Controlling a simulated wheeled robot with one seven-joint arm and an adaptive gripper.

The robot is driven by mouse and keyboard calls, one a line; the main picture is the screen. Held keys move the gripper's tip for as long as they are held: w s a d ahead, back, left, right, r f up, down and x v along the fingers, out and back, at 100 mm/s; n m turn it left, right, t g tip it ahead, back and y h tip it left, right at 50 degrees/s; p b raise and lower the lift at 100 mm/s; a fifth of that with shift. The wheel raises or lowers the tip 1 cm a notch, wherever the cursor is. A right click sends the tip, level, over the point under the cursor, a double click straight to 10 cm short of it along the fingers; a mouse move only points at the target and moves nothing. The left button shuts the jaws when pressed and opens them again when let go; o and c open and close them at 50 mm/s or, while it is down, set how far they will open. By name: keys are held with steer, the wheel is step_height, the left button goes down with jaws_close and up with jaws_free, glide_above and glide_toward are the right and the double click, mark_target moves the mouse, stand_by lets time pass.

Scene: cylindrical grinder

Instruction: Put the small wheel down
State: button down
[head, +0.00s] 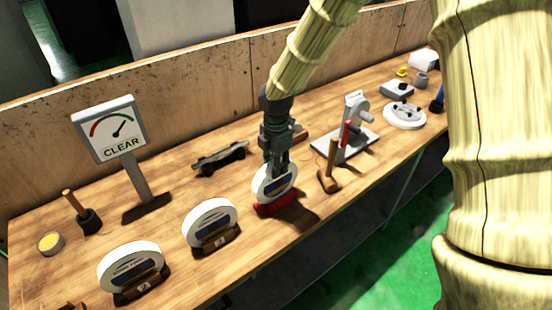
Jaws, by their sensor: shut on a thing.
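The small wheel (262,184) is a white disc with a dark blue and tan label. It stands upright at the middle of the bench, in or just above a red stand (279,205); I cannot tell whether it rests on it. My gripper (279,168) points down from above and is shut on the wheel's upper rim, hiding part of it. Two similar white wheels stand upright in dark brown stands to the left, one nearer the middle (209,215) and one at the front left (128,260).
A gauge sign reading CLEAR (110,128) stands at the left. A wooden mallet (331,170) and a grey fixture (345,142) are right of my gripper. A dark tool (221,158) lies behind. A round white plate (404,116) is farther right. Bare wood (170,195) lies between the sign and wheels.

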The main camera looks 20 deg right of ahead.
steer(key=shift+f+p, duration=0.3)
steer(key=shift+f, duration=0.9)
steer(key=c, duration=1.2)
jaws_free()
steer(key=shift+f, duration=0.1)
steer(key=shift+o, duration=0.2)
steer(key=shift+r+b, duration=1.8)
steer(key=shift+r, duration=4.3)
